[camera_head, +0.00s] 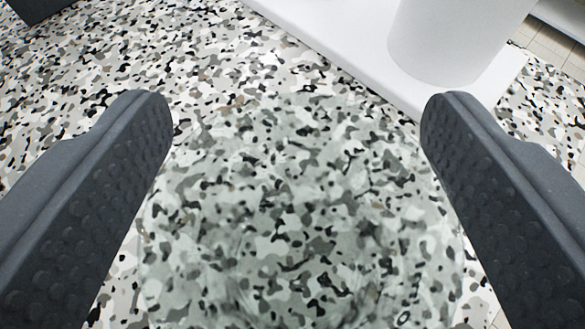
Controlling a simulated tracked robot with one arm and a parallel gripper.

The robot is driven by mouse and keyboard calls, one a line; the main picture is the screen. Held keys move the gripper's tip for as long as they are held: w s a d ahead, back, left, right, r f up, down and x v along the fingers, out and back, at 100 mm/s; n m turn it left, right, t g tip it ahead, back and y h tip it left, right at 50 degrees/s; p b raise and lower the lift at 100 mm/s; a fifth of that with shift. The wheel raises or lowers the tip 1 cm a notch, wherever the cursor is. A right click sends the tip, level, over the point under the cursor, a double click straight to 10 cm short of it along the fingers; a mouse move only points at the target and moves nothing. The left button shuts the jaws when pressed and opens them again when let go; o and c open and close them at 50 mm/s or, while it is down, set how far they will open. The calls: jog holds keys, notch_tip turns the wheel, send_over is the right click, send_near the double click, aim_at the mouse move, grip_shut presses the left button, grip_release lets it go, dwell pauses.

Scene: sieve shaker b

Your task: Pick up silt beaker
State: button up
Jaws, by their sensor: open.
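A clear, faintly greenish glass beaker (300,220) shows between the fingers of my gripper (297,112) in the head camera view. The speckled surface shows through it, so its outline is faint, and the lower frame edge cuts it off. No silt can be made out in it, and I cannot read a label. My gripper is open, with one dark, dimpled finger on each side of the beaker. Small gaps seem to show between the glass and both fingers.
A white slab (330,32) with a white cylinder (448,38) on it stands at the upper right, close beyond the right fingertip. A dark object (35,8) is at the top left corner. The speckled worktop (215,70) is clear at the left. Tiles (556,45) show at the right.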

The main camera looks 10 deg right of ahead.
jog(key=shift+w+f, duration=0.1)
jog(key=shift+w, duration=0.2)
jog(key=c, duration=1.1)
